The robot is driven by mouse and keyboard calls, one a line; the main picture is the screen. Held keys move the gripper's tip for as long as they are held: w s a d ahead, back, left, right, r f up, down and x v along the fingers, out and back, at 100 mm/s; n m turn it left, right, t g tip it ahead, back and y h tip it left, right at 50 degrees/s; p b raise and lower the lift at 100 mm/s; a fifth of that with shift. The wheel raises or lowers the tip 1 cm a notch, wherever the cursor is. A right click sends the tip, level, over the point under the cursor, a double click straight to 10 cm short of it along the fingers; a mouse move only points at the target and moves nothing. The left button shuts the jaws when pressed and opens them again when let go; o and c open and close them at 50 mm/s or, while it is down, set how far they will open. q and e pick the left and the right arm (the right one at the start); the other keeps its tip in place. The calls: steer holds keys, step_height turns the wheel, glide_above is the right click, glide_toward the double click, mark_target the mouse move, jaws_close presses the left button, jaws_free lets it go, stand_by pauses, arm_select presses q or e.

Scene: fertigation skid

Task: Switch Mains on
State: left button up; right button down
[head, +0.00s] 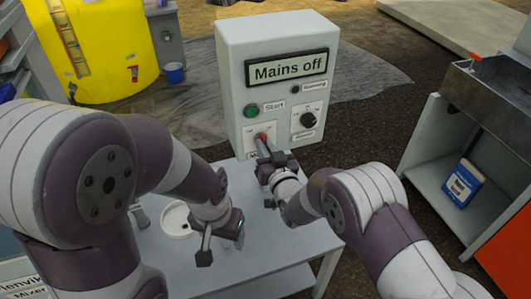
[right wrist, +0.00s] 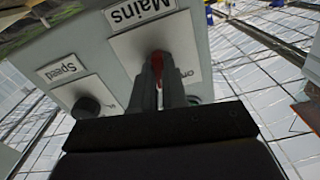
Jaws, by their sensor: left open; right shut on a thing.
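The grey control box (head: 230,120) stands on the table, and its display (head: 285,69) reads "Mains off". Low on its front is the Mains switch plate with a red handle (right wrist: 157,66), mostly hidden by my gripper in the head view. My right gripper (head: 264,146) is shut on the red handle; in the right wrist view its fingers (right wrist: 158,85) close around it from both sides. My left gripper (head: 207,245) is open and empty over the table, left of and in front of the box.
The box also carries a green Start button (head: 251,111), a selector knob (head: 309,119) and a small dark Running lamp (head: 295,89). A white round dish (head: 177,220) is on the table (head: 262,258). A shelf unit with a blue container (head: 463,184) stands at right, a yellow tank (head: 110,45) behind left.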

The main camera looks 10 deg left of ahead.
steer(key=shift+f+m+b, duration=0.1)
steer(key=shift+m+b, duration=1.85)
steer(key=shift+m, duration=1.65)
steer(key=c, duration=1.2)
jaws_free()
steer(key=shift+o, duration=0.2)
steer(key=shift+s, duration=0.1)
steer(key=v, duration=1.2)
steer(key=shift+s+d, duration=0.2)
